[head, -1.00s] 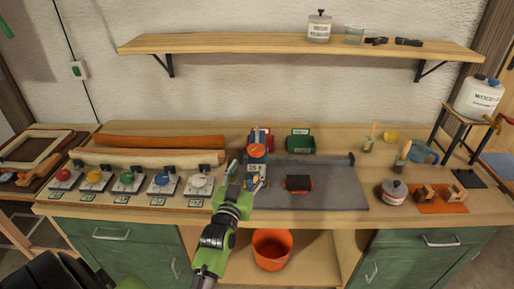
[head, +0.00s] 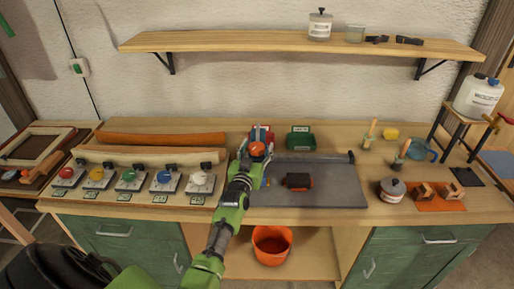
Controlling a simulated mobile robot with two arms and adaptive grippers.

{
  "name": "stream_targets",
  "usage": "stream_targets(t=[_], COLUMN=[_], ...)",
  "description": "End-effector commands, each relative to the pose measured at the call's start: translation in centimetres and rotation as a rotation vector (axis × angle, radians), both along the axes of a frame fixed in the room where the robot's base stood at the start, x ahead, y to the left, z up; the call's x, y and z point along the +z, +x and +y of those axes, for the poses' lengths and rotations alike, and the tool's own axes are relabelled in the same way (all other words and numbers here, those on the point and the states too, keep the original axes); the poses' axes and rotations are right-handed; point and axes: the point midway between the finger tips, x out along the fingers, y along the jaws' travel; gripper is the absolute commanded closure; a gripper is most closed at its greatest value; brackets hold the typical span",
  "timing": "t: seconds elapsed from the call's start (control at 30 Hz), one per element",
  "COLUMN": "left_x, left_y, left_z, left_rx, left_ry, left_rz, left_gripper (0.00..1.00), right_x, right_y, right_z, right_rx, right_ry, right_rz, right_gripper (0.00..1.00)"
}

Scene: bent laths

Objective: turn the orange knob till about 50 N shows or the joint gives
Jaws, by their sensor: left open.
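The orange knob (head: 257,149) sits on top of a small device on the bench, at the left end of a grey mat (head: 320,188). My left gripper (head: 254,154) is open with its fingers at the knob; whether they touch it I cannot tell. The gripper and wrist cover the front of the device, so its display is hidden. My right gripper is not in view.
A black-and-orange block (head: 298,181) lies on the mat. A green bin (head: 299,138) stands behind. An orange bucket (head: 272,246) is below.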

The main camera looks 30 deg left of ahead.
Motion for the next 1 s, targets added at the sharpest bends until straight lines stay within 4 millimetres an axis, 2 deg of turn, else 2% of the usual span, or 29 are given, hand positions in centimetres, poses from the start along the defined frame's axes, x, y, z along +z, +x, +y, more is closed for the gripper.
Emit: stream_targets(t=[0.07, 0.1, 0.23, 0.57, 1.0], left_x=[0.0, 0.0, 0.0, 0.1, 0.2], left_y=[0.0, 0.0, 0.0, 0.0, 0.1], left_z=[0.0, 0.0, 0.0, 0.3, 0.3], left_rx=[0.0, 0.0, 0.0, -0.036, -0.223], left_ry=[0.0, 0.0, 0.0, 0.009, 0.014], left_rz=[0.0, 0.0, 0.0, -0.005, -0.012], left_gripper=[0.44, 0.49, 0.83, 0.83, 0.83], right_x=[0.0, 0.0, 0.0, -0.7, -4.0], right_y=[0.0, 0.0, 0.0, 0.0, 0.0], right_z=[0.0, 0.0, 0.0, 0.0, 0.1], right_rx=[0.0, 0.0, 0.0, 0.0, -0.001], right_ry=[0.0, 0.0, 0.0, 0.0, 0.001], right_rz=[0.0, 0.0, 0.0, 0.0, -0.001], right_gripper=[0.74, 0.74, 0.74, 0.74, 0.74])
